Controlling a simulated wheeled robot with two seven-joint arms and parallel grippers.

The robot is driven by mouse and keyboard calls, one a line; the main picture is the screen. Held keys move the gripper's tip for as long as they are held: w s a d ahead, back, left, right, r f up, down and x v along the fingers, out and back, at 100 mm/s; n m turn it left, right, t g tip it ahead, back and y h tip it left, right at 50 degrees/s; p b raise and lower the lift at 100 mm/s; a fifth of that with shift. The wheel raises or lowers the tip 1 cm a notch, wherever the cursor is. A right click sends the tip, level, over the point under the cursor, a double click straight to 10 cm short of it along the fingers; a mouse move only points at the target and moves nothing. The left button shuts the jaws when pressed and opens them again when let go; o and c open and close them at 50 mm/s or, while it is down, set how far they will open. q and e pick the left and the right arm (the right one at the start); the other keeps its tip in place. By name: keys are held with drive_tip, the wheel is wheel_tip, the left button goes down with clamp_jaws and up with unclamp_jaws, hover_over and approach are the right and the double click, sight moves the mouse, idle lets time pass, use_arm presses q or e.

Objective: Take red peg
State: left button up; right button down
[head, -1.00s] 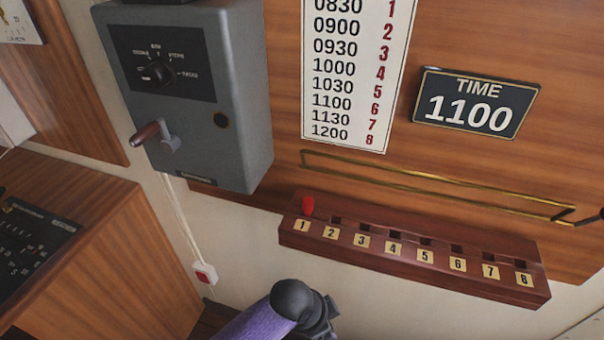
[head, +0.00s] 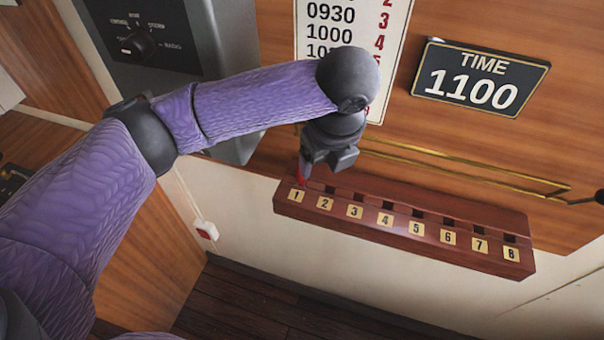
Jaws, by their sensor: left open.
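The red peg (head: 304,170) stands in the hole by number 1, at the left end of the dark red wooden peg rack (head: 400,232). The rack has numbered labels 1 to 8 along its front, and the other holes that show look empty. My left gripper (head: 315,172) is over the left end of the rack, right at the peg, and points down. It is open. The gripper hides part of the peg, and I cannot tell whether the fingers touch it. My right gripper is not in view.
A grey control box (head: 150,40) with a knob hangs at the upper left. A time list (head: 335,35) and a TIME 1100 plate (head: 480,77) are on the wooden wall. A brass rail (head: 460,170) runs just above the rack.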

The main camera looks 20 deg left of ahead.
sight(302, 181)
use_arm(q)
drive_tip(key=w+a+f, duration=0.1)
drive_tip(key=f, duration=0.1)
drive_tip(key=w+a+f+b, duration=0.1)
drive_tip(key=f, duration=0.2)
drive_tip(key=w+a+f+b, duration=0.1)
drive_tip(key=a+f, duration=0.1)
drive_tip(key=shift+a+f, duration=0.1)
drive_tip(key=shift+f, duration=0.05)
drive_tip(key=shift+w+f+y, duration=0.1)
drive_tip(key=shift+f+y, duration=0.2)
drive_tip(key=shift+f, duration=0.05)
clamp_jaws()
